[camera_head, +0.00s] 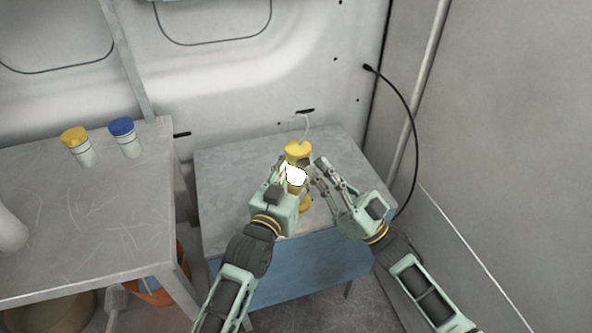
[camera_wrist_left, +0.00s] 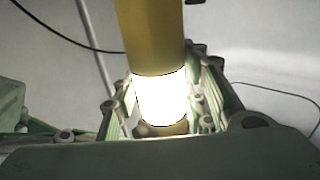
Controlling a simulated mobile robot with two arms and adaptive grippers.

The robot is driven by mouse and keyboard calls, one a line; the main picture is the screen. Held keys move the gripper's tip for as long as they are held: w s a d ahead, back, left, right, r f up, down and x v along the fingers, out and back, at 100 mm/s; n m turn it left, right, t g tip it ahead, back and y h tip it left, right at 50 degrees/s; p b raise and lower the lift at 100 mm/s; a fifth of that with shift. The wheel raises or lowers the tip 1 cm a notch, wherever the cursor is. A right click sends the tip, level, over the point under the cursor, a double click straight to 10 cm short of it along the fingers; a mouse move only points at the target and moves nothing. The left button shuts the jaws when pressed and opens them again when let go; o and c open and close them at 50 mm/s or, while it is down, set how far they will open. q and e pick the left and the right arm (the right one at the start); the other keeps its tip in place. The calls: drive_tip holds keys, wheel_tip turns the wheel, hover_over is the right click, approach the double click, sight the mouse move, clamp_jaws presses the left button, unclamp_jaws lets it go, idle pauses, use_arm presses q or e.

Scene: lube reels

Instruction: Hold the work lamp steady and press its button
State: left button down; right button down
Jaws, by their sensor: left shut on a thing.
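The work lamp (camera_head: 298,150) is yellow with a hook on top and a glowing white section. It stands roughly upright at the small blue-sided table. My left gripper (camera_head: 291,178) is shut around the lamp's middle from the left. In the left wrist view the lamp's yellow body (camera_wrist_left: 152,35) and bright section sit between the fingers. My right gripper (camera_head: 318,173) is close to the lamp's right side, its fingers apart. I cannot tell whether it touches the lamp. The button is not discernible.
A grey table (camera_head: 60,220) at left bears a yellow-capped container (camera_head: 84,154) and a blue-capped container (camera_head: 128,145). The blue-sided table (camera_head: 228,165) has a bare top around the lamp. A black cable (camera_head: 412,130) hangs by the right wall.

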use_arm(q)
drive_tip(key=shift+f, duration=0.1)
use_arm(e)
drive_tip(key=s+d, duration=0.2)
drive_tip(key=s, duration=0.3)
drive_tip(key=shift+s+d, duration=0.2)
drive_tip(key=shift+s, duration=0.05)
use_arm(q)
drive_tip(key=c, duration=1)
unclamp_jaws()
